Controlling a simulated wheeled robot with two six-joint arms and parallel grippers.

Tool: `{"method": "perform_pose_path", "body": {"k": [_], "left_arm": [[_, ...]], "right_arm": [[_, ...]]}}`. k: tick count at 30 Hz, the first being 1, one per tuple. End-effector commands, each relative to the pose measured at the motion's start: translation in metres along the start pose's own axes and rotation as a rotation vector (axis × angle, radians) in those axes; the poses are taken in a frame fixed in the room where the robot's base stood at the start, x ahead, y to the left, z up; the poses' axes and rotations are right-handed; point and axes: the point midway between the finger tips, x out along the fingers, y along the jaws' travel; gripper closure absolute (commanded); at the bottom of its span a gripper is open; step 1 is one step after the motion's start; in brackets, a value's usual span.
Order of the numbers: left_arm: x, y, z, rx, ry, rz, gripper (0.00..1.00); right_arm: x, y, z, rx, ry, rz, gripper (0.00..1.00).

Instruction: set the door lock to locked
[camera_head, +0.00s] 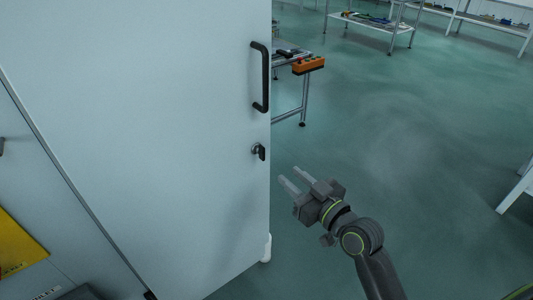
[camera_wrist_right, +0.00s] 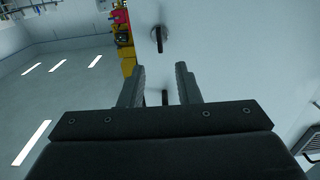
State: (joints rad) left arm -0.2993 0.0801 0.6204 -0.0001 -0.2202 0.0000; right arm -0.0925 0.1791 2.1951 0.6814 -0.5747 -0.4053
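The pale door (camera_head: 165,110) fills the left of the head view, with a black bar handle (camera_head: 266,78) near its right edge. The door lock (camera_head: 259,152), a small dark turn knob on a round base, sits below the handle. In the right wrist view the lock (camera_wrist_right: 160,36) is just above and beyond the fingertips, its knob roughly upright in that picture. My right gripper (camera_head: 287,176) is open and empty, to the lower right of the lock and apart from it. A dark piece (camera_wrist_right: 165,97) shows between the fingers; I cannot tell what it is. My left gripper is out of view.
A workbench (camera_head: 303,97) with an orange button box (camera_head: 308,65) stands behind the door's edge. Shelving (camera_head: 372,22) is farther back. A yellow panel (camera_head: 18,245) is at lower left. The green floor right of the door is clear around my right arm.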

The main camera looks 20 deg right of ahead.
Motion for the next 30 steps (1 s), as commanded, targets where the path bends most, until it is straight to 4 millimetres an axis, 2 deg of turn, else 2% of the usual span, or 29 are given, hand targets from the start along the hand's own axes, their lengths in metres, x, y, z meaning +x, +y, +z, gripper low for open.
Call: {"method": "perform_pose_path", "body": {"k": [1,6,12,15,21,29,30], "left_arm": [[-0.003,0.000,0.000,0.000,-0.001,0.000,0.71],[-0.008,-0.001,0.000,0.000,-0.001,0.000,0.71],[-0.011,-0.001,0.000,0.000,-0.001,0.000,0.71],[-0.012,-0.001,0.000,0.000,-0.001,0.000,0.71],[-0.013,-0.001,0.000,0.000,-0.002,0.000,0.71],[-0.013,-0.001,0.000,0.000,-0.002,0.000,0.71],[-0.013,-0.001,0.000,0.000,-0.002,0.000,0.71]], "right_arm": [[0.013,0.000,-0.002,0.003,0.002,0.000,0.70],[0.049,0.000,-0.002,0.001,0.001,-0.001,0.70],[0.084,0.000,-0.001,0.000,0.000,0.000,0.70],[0.096,0.000,-0.001,0.000,0.000,0.000,0.70],[0.107,0.000,0.000,-0.002,-0.001,0.000,0.70],[0.107,0.000,0.001,-0.001,-0.001,0.001,0.70],[0.107,0.000,0.001,-0.001,-0.001,0.001,0.73]]}}
